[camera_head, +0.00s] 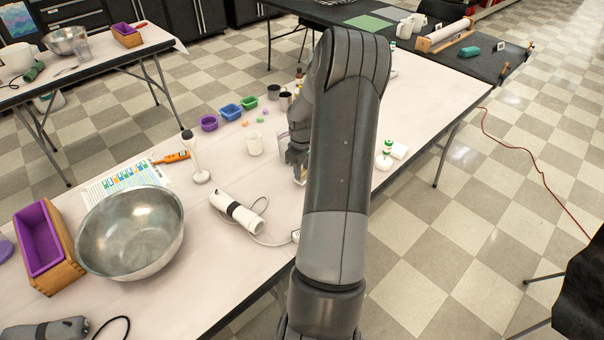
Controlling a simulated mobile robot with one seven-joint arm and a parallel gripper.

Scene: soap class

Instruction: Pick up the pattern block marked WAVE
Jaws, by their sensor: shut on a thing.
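My gripper (298,158) is over the white table, half hidden by my own arm, which crosses the middle of the view. It is shut on a small pale thing (300,177) that shows only in part below the fingers. I cannot tell what this thing is or read any mark on it. I cannot make out a block with the word WAVE anywhere in this view. A teal block (469,51) lies on the dark table at the back right, with no readable mark.
A red cable (530,170) crosses the floor.

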